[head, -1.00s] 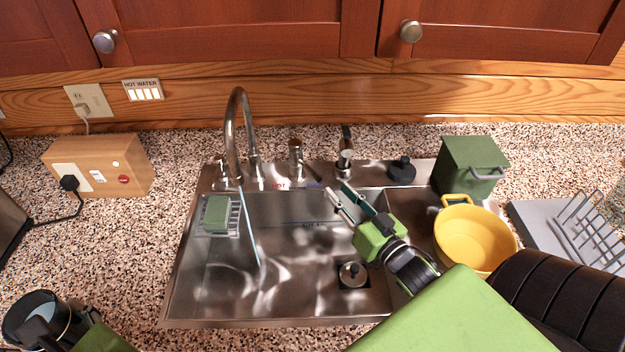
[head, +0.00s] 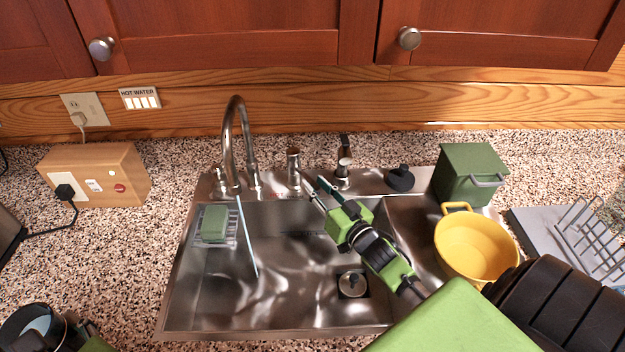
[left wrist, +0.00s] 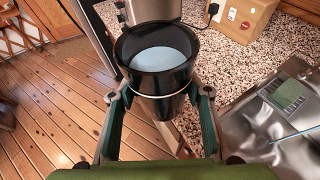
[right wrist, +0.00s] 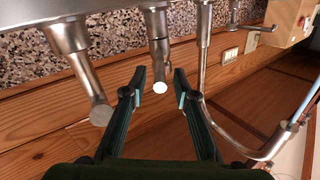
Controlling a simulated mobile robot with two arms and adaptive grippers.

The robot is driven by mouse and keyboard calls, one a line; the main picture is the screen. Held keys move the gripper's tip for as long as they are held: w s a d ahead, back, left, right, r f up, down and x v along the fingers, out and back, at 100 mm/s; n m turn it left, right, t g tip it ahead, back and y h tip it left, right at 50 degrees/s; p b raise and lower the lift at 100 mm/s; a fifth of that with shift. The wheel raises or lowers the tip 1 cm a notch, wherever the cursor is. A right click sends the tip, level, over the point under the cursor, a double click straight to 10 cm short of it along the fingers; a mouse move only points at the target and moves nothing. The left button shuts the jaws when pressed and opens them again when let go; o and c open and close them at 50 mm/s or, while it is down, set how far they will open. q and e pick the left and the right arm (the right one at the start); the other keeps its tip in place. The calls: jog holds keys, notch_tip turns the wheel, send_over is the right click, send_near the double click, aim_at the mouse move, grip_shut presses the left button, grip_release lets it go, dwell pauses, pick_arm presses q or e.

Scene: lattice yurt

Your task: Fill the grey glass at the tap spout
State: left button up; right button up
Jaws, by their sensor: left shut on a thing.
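The grey glass (left wrist: 158,75) is dark, with light blue water high inside it. My left gripper (left wrist: 160,98) is shut on it, holding it upright. In the head view the glass (head: 38,328) is at the bottom left, away from the sink. The curved metal tap spout (head: 237,140) stands behind the sink. A thin light blue stream (head: 247,238) runs from it into the basin. My right gripper (head: 313,188) is at the metal tap handle (head: 294,168). In the right wrist view its fingers are open, with the handle's end (right wrist: 160,84) between them and gaps visible.
The steel sink (head: 285,325) holds a green sponge (head: 214,224) on a rack at its left. A yellow pot (head: 475,252), green canister (head: 468,172) and dish rack (head: 590,240) stand to the right. A wooden box (head: 125,172) is at left; counter below it is clear.

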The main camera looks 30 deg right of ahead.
pick_arm(q)
jog(key=shift+r, duration=0.2)
pick_arm(e)
jog(key=shift+w, duration=1.05)
